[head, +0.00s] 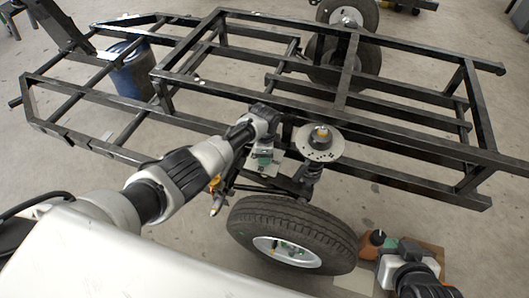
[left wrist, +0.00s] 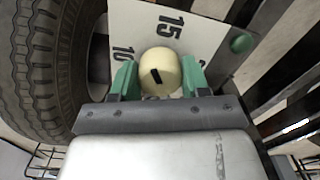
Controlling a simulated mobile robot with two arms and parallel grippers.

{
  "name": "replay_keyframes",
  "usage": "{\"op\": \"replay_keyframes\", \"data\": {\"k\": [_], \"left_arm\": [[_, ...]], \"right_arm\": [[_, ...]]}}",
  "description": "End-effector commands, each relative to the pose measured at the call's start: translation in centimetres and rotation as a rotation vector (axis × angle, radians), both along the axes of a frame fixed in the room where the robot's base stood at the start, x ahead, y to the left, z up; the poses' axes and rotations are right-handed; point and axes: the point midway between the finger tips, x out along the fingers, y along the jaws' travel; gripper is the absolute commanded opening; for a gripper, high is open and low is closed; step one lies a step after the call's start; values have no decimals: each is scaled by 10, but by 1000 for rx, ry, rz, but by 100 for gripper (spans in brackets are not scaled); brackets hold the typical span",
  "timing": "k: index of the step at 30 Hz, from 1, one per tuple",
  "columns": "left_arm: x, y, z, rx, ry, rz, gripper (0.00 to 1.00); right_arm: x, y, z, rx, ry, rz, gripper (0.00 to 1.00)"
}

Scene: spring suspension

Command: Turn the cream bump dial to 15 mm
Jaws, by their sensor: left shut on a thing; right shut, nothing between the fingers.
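The cream bump dial (left wrist: 160,72) is a round knob with a black mark, in front of a white plate (left wrist: 200,38) printed with 10 and 15. The mark slants to the upper left, roughly between the two numbers. My left gripper (left wrist: 158,82) is shut on the dial, one green fingertip on each side. In the head view my left gripper (head: 263,157) is at the plate (head: 264,168) below the black frame, and the dial is hidden. My right gripper (head: 388,243) is shut and empty at the lower right.
A black trailer frame (head: 400,140) spans the scene. A tyre (head: 300,222) stands below the dial, and a round metal spring plate (head: 319,144) is to its right. An orange-brown object (head: 372,245) is beside my right gripper. A blue barrel (head: 133,72) stands at the left.

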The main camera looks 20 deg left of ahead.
Motion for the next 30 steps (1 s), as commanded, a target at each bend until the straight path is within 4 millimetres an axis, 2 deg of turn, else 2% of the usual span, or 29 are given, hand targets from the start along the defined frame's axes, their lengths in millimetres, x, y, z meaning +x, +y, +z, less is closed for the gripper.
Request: {"op": "replay_keyframes", "data": {"k": [15, 30], "left_arm": [[0, 1, -1, 0, 3, -402, 22], [0, 1, -1, 0, 2, -520, 22]], "right_arm": [[2, 1, 1, 4, -20, 0, 0], [6, 2, 4, 9, -43, 3, 0]]}}
